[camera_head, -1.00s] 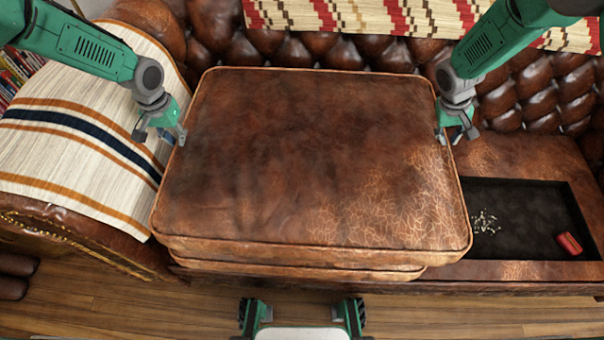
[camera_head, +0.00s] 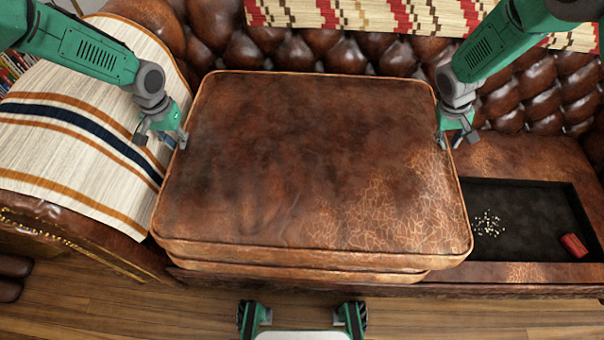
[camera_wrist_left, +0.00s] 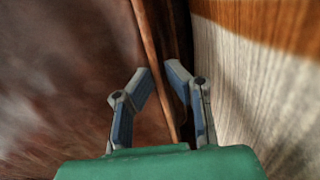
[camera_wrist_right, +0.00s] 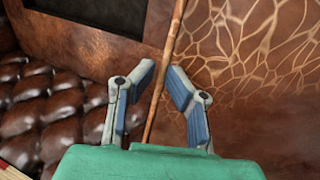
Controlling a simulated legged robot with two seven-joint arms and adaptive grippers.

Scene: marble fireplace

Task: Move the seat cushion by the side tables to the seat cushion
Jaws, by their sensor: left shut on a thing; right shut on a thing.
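A large brown leather seat cushion (camera_head: 310,160) with piped edges lies flat, its near edge toward me. A second, similar cushion (camera_head: 300,272) shows beneath its front edge; any gap between them cannot be told. My left gripper (camera_head: 181,138) is shut on the upper cushion's left edge, and its fingers straddle the piping in the left wrist view (camera_wrist_left: 158,85). My right gripper (camera_head: 443,138) is shut on the right edge, with the piping between its fingers in the right wrist view (camera_wrist_right: 160,85). The cushion hides much of the seat below. No side tables are visible.
The tufted sofa back (camera_head: 330,52) is close behind the cushion. A striped blanket (camera_head: 75,130) covers the left armrest, close to my left gripper. Wooden floor is in front.

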